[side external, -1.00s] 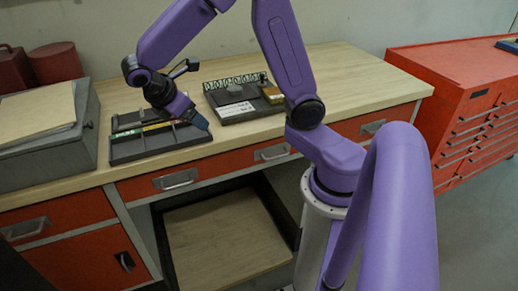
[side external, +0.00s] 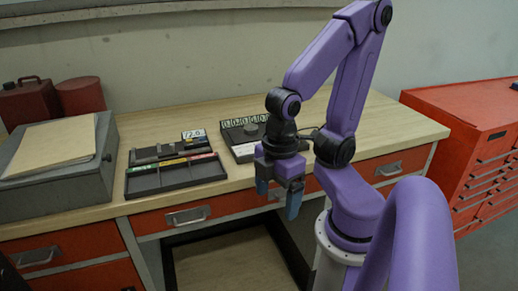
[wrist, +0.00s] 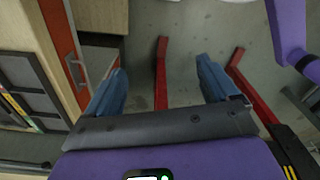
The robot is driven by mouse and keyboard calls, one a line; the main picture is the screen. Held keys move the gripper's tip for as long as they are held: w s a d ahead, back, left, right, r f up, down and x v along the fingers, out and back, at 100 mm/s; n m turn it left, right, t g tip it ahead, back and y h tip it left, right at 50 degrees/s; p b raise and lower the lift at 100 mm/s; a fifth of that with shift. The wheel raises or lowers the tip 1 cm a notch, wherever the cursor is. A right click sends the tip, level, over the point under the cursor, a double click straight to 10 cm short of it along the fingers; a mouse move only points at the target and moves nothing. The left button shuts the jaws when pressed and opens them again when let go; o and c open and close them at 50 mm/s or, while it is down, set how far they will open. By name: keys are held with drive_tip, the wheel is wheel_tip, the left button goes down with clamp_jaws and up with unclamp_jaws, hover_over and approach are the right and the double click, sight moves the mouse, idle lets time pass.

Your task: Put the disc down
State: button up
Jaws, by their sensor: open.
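My gripper (side external: 278,198) points down with its two blue fingers apart, in front of the bench's front edge. In the wrist view the fingers (wrist: 160,80) are open with nothing between them, over the floor. A small grey round piece, which looks like the disc (side external: 250,128), rests on the dark board (side external: 232,137) at the back of the bench, below a row of dial-like marks. My gripper is well apart from it, nearer the camera. My arm hides the right part of the board.
A dark compartment tray (side external: 178,177) with coloured strips and a small display (side external: 194,135) reading 72.0 lies left of the board. A grey box (side external: 60,165) with folders stands further left. A red tool cabinet (side external: 480,140) stands right. The bench top (side external: 400,135) is clear there.

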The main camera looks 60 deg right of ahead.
drive_tip(key=w+d+r+n+t+h, duration=0.15)
drive_tip(key=w+d, duration=0.25)
drive_tip(key=w, duration=0.5)
drive_tip(key=w+d+r+n, duration=0.2)
drive_tip(key=w+d+r, duration=0.15)
drive_tip(key=w, duration=0.45)
drive_tip(key=w+d+r+n+h, duration=0.25)
drive_tip(key=w+d, duration=0.35)
drive_tip(key=d, duration=0.5)
drive_tip(key=n+g, duration=0.1)
hover_over(251, 127)
drive_tip(key=a, duration=0.4)
drive_tip(key=shift+h, duration=0.4)
drive_tip(key=f, duration=0.8)
drive_tip(key=shift+s+d+f, duration=0.2)
drive_tip(key=shift+s+d, duration=0.05)
drive_tip(key=shift+s, duration=0.05)
drive_tip(key=shift+d+x, duration=0.1)
drive_tip(key=shift+x, duration=1.25)
drive_tip(key=shift+d+x, duration=0.15)
drive_tip(key=shift+x, duration=1.2)
drive_tip(key=shift+w+r, duration=0.1)
drive_tip(key=shift+c, duration=0.3)
